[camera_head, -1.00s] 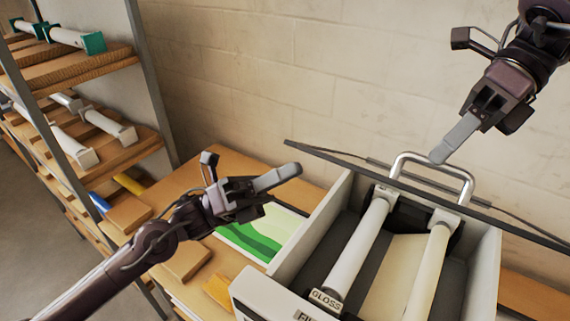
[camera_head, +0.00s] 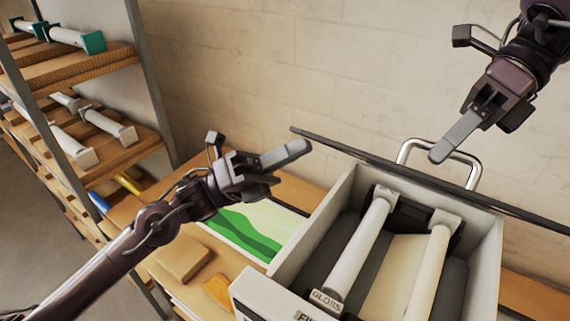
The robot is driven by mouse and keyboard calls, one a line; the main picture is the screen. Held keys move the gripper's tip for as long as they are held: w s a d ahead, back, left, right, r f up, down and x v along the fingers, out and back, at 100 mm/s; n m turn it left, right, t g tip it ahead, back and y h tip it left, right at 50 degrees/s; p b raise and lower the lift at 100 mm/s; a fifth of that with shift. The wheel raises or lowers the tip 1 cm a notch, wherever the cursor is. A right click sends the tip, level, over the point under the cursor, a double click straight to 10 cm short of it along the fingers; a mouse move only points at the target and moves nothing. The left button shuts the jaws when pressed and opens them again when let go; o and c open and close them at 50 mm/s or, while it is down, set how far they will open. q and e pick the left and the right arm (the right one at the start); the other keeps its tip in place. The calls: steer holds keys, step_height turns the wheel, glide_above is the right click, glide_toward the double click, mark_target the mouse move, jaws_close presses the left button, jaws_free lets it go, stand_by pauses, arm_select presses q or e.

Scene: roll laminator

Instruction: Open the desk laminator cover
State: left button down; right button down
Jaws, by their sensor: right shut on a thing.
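The laminator (camera_head: 472,268) stands on the table with its rollers exposed. Its cover (camera_head: 378,162) is raised and shows nearly edge-on as a thin dark strip above the body. A metal handle (camera_head: 408,150) rises behind the strip. My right gripper (camera_head: 440,153) is at the handle, with its fingertip overlapping it, and is shut on it. My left gripper (camera_head: 298,152) is empty, close below the cover's left end; whether it touches the cover is unclear.
A white roller (camera_head: 358,248) and a cream roller (camera_head: 428,272) lie inside the laminator. A green print (camera_head: 240,230) lies left of it, near wooden blocks (camera_head: 183,258). Shelves (camera_head: 105,62) with more rollers stand at left. The wall is close behind.

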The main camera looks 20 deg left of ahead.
steer(key=c, duration=1.7)
jaws_free()
steer(key=shift+s+f, duration=0.15)
steer(key=shift+f, duration=0.25)
steer(key=shift+o, duration=1)
arm_select(q)
steer(key=shift+w+r, duration=0.15)
steer(key=shift+w, duration=0.1)
arm_select(e)
steer(key=shift+o, duration=0.2)
steer(key=shift+w+d+r, duration=0.1)
steer(key=shift+w, duration=0.15)
steer(key=shift+r, duration=0.1)
